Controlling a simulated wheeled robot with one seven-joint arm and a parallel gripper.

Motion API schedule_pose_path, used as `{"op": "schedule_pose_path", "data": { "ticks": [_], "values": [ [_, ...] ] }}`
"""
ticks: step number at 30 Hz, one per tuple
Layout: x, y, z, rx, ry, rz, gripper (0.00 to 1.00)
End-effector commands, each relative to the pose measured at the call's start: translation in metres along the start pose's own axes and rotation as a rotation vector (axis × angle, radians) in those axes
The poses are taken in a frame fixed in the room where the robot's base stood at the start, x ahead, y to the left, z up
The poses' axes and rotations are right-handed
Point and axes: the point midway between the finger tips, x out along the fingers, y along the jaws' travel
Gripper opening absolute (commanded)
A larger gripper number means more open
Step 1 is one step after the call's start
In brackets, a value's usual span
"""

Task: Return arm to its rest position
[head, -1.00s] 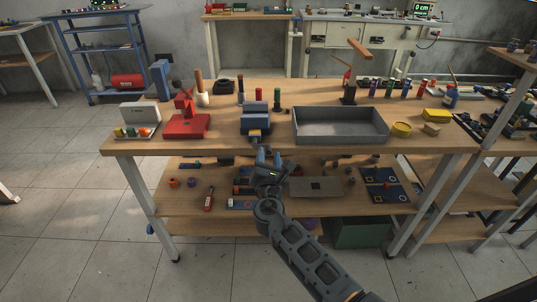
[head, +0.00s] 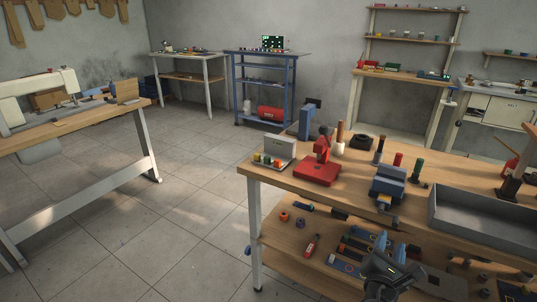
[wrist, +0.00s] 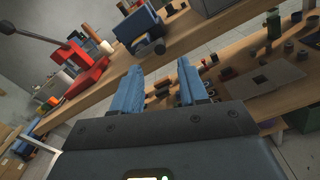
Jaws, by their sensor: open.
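My gripper (head: 391,248) shows at the bottom right of the head view, in front of the workbench's lower shelf (head: 300,262). Its two blue fingers also show in the wrist view (wrist: 158,90), standing apart with nothing between them. The gripper is open and empty. My arm behind it is mostly cut off by the lower edge of the head view. In the wrist view the workbench top (wrist: 185,38) crosses above the fingers at a slant, with the lower shelf beyond them.
The bench top (head: 262,178) carries a red press (head: 318,170), a blue vise (head: 387,184) and a grey tray (head: 470,212). Small parts lie on the lower shelf. A second table (head: 90,122) stands at left. The tiled floor (head: 170,215) between is clear.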

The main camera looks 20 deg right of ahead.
Motion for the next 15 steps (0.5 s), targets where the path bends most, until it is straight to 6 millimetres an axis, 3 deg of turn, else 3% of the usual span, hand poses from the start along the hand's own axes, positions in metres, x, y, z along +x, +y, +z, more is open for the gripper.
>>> {"op": "schedule_pose_path", "data": {
  "ticks": [5, 8, 15],
  "values": [
    [-0.009, -0.006, -0.007, 0.035, 0.031, 0.009, 0.43],
    [-0.033, -0.018, -0.021, 0.135, 0.111, 0.026, 0.43],
    [-0.134, -0.055, -0.053, 0.576, 0.425, 0.045, 0.43]
  ]
}}
